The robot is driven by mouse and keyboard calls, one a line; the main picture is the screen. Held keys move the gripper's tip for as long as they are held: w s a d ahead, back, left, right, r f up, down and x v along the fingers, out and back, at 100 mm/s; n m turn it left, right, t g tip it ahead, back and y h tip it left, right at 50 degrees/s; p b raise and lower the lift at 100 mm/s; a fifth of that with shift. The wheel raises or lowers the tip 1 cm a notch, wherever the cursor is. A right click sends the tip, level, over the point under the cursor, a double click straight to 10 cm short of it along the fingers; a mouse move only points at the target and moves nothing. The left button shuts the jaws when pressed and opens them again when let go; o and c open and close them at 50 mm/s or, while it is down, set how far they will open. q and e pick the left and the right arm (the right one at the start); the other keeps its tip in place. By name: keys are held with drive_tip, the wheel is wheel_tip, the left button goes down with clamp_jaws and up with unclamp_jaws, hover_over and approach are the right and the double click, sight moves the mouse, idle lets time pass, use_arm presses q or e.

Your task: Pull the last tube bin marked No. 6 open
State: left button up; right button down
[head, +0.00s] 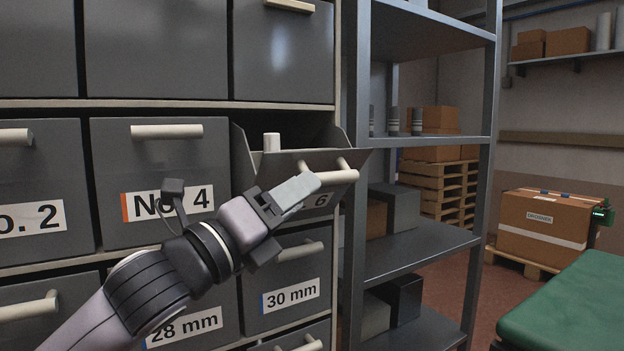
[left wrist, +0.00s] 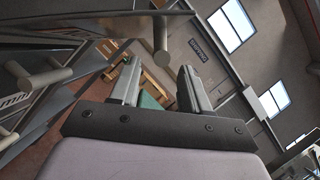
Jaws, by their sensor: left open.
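The grey bin marked with a 6 (head: 296,161) is tipped out from the rack at its top, and a pale tube end (head: 271,142) stands up inside it. Its label is partly covered by my left gripper (head: 300,189). The bin's cream bar handle (head: 331,178) is just beyond the fingertips. In the left wrist view, a rounded bar (left wrist: 160,40), apparently that handle, is ahead of my open, empty left gripper (left wrist: 158,88), with a gap showing between the fingers. My right gripper is in neither view.
Closed bin No. 4 (head: 150,165) is on the left, and a 30 mm bin (head: 282,275) is below. A grey metal shelf unit (head: 420,250) stands close on the right. Beyond it are a cardboard carton (head: 545,222) on a pallet and a green-topped surface (head: 570,305).

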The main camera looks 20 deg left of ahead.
sight(324, 179)
use_arm(q)
drive_tip(key=p+x, duration=0.1)
drive_tip(key=x, duration=0.5)
drive_tip(key=shift+w+d+r, duration=0.1)
drive_tip(key=shift+w+d, duration=0.05)
clamp_jaws()
